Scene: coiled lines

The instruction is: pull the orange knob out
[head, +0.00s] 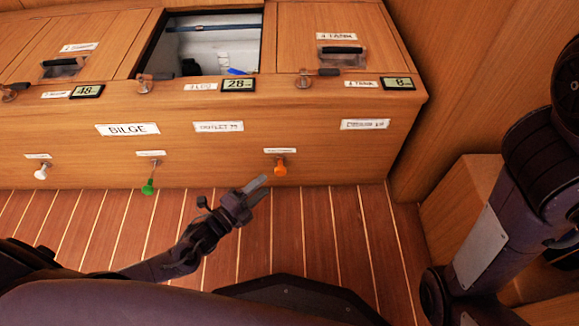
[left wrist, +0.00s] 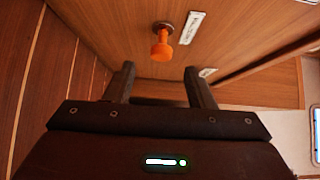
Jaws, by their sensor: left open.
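The orange knob (head: 280,168) sits on the front of the wooden cabinet, low on the right part, under a small white label. In the left wrist view the orange knob (left wrist: 162,45) stands out from the panel on a short stem, ahead of the fingers and roughly centred between them. My left gripper (head: 261,188) is open and empty, just below and left of the knob, apart from it. Its two fingers also show in the left wrist view (left wrist: 158,85). My right arm shows at the right edge, but its gripper is out of view.
A green knob (head: 148,187) and a white knob (head: 41,172) hang on the same panel to the left. The cabinet top (head: 110,40) has an open compartment (head: 210,48), lidded hatches and small displays. A wooden box (head: 465,200) stands at right. The striped floor (head: 330,220) before the panel is clear.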

